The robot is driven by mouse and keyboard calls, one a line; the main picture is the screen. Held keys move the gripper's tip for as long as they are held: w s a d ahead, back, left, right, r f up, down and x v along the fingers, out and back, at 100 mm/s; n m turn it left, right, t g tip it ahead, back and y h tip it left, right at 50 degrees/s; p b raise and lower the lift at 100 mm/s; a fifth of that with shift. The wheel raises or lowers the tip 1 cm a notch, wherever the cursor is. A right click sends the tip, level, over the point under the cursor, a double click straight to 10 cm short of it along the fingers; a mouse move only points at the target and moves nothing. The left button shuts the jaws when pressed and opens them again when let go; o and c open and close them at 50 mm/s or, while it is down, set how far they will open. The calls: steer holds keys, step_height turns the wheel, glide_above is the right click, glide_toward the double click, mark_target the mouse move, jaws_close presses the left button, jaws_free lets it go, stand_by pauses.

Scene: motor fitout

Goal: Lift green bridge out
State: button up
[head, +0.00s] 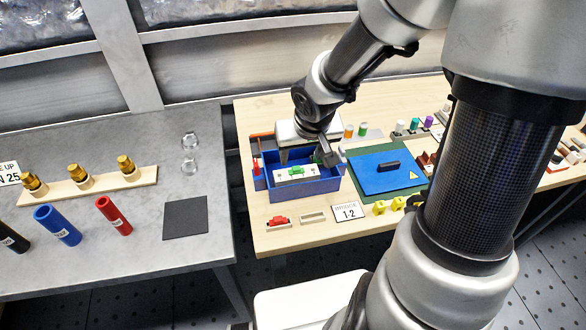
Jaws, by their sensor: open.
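The green bridge (296,171) is a small green piece on a white block (283,179) inside the blue open box (303,190). My gripper (306,159) is over the box, with its fingers pointing down and spread apart. The fingers appear to be to the left and right of the green bridge, at about its height or a little above. I cannot tell whether they touch it. The gripper body hides part of the box's back wall.
A blue panel (375,181) with a dark handle lies right of the box. In front are a red piece (278,221), an empty pale holder (313,216), a label card (346,213) and yellow pieces (381,207). The grey table (110,250) carries coloured cylinders.

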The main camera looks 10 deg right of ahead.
mark_target(297, 168)
steer(key=b+x, duration=0.1)
steer(key=x, duration=0.2)
steer(key=b+x, duration=0.2)
steer(key=x, duration=0.1)
steer(key=b+x, duration=0.1)
steer(key=x, duration=0.3)
steer(key=shift+w+b, duration=0.4)
steer(key=shift+r, duration=0.1)
steer(key=c, duration=1.1)
